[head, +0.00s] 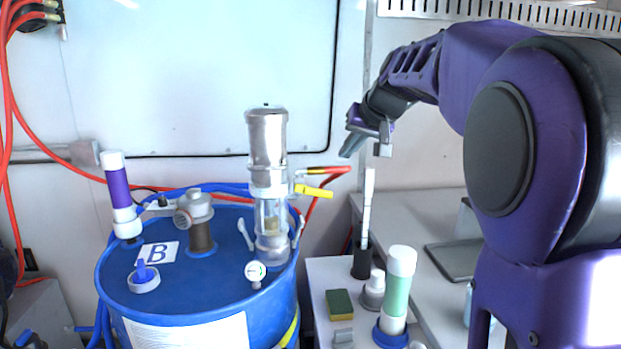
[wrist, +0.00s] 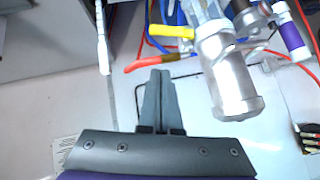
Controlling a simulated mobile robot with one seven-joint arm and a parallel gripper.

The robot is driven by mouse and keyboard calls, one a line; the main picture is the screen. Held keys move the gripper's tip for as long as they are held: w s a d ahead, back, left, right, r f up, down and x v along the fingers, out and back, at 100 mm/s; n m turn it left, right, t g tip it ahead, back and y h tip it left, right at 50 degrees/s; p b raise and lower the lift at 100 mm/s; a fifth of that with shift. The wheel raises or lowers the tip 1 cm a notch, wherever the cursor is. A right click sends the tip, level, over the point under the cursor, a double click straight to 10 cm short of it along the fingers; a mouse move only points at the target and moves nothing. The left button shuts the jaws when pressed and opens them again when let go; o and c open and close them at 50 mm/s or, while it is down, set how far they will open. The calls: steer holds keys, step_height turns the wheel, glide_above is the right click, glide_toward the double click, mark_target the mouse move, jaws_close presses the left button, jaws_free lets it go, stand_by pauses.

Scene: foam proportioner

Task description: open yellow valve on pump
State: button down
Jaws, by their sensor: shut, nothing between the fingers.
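The pump is a silver cylinder (head: 267,140) with a clear lower section, standing upright on the blue drum (head: 215,290) in the head view. The yellow valve handle (head: 314,190) sticks out from the pump's right side, pointing right. In the wrist view the pump (wrist: 228,80) is at the upper right and the yellow handle (wrist: 172,31) points left from it. My gripper (head: 352,144) is up and to the right of the handle, apart from it. In the wrist view my gripper's fingers (wrist: 158,75) are together, with nothing between them.
A white upright stick (head: 367,205) stands in a black holder below my gripper. A green-and-white bottle (head: 399,285) and a sponge (head: 340,304) are on the side table. The wall is behind.

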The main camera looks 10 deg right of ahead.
mark_target(314, 192)
steer(key=s+f+x, duration=0.1)
steer(key=x, duration=1.1)
steer(key=shift+a+f, duration=0.2)
steer(key=shift+f, duration=0.15)
steer(key=shift+s+d+f+b, duration=0.1)
steer(key=shift+s+f+b, duration=0.05)
steer(key=shift+b, duration=0.25)
